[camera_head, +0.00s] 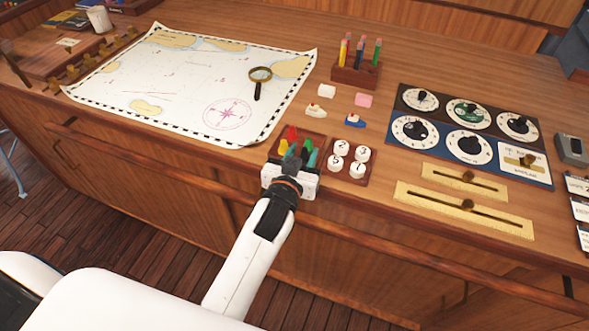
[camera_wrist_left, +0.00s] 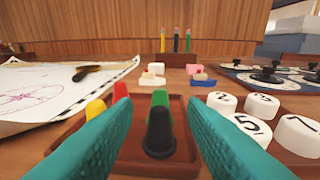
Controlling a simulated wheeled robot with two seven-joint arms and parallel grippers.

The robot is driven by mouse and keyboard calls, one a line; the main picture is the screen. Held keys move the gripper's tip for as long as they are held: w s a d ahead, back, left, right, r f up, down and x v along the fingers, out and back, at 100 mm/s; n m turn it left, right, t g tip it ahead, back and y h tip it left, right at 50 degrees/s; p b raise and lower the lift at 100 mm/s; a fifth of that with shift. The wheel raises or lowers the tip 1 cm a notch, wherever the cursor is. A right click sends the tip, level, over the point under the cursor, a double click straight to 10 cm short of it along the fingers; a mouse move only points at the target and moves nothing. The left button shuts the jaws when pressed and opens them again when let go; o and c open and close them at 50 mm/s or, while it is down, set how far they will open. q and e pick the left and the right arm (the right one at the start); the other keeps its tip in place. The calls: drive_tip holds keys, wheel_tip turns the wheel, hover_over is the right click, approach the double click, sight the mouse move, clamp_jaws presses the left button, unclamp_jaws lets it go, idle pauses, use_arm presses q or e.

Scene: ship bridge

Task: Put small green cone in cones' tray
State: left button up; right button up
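The cones' tray (camera_head: 310,135) is a small brown tray near the desk's front edge; it also shows in the left wrist view (camera_wrist_left: 182,124). In it stand a red cone (camera_wrist_left: 120,92), a yellow cone (camera_wrist_left: 95,108) and a black cone (camera_wrist_left: 159,134). A green cone (camera_wrist_left: 160,98) shows behind the black one, its lower part hidden. My left gripper (camera_head: 301,158) is over the tray's front part, its teal fingers apart. In the left wrist view the fingers (camera_wrist_left: 160,140) stand either side of the black cone, with gaps. My right gripper is not in view.
A tray of white numbered pieces (camera_head: 358,176) stands close to the right. Small toy-like blocks (camera_head: 355,121) and a pencil holder (camera_head: 356,75) are behind. A chart (camera_head: 190,85) with a magnifier (camera_head: 259,80) lies left; a dial panel (camera_head: 470,130) is right.

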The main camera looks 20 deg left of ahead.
use_arm(q)
drive_tip(key=s+r, duration=0.1)
drive_tip(key=s, duration=0.6)
drive_tip(key=shift+b, duration=0.4)
drive_tip(key=shift+d, duration=0.1)
